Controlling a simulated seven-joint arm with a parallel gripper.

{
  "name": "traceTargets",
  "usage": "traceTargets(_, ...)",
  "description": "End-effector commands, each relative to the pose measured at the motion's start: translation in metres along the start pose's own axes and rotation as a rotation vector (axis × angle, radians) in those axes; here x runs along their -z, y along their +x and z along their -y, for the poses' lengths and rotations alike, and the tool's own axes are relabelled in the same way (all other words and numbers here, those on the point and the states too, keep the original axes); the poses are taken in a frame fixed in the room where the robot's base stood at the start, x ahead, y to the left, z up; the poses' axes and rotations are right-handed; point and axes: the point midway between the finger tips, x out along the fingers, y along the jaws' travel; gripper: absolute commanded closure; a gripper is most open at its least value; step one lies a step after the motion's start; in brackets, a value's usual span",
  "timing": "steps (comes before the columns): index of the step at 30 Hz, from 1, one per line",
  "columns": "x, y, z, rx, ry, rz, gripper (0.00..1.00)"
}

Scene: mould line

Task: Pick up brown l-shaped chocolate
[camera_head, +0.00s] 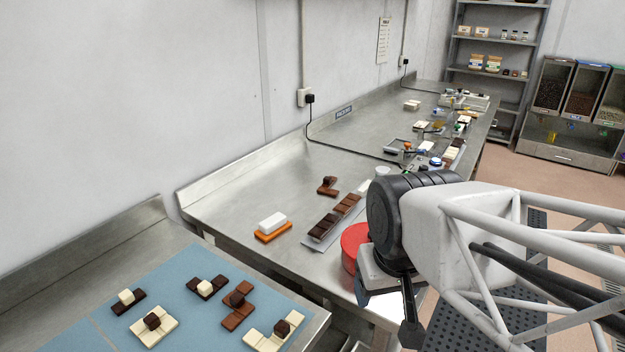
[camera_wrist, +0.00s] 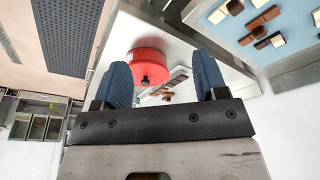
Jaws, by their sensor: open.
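A brown, stepped chocolate (camera_head: 233,322) with a dark piece on top lies on the blue mat in the head view. Another small brown chocolate (camera_head: 325,191), bent in outline with a dark piece on it, lies on the steel table farther back. I cannot tell surely which one is the L-shape. My gripper (camera_wrist: 162,62) is open and empty in the wrist view, its two blue fingers apart. A red round container (camera_wrist: 148,60) shows beyond and between the fingers. In the head view my arm hangs at the right, beside this container, away from the mat; the fingers are only partly visible.
The blue mat (camera_head: 92,343) also bears several white and dark chocolates. A white block on an orange base (camera_head: 271,235) and a tray of brown bars (camera_head: 309,242) lie on the steel table (camera_head: 240,195). A gap separates the two tables.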

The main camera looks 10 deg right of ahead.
Motion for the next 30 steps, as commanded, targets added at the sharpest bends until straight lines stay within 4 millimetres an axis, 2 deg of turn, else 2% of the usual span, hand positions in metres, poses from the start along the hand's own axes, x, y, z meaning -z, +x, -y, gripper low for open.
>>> traceTargets(5, 0.005, 0.001, -0.002, -0.015, -0.018, 0.003, 0.34)
traceTargets(11, 0.027, 0.004, -0.012, -0.078, -0.099, 0.017, 0.34)
traceTargets(17, 0.066, 0.010, -0.029, -0.186, -0.247, 0.042, 0.34)
traceTargets(30, 0.173, 0.034, -0.062, -0.439, -0.640, 0.119, 0.34)
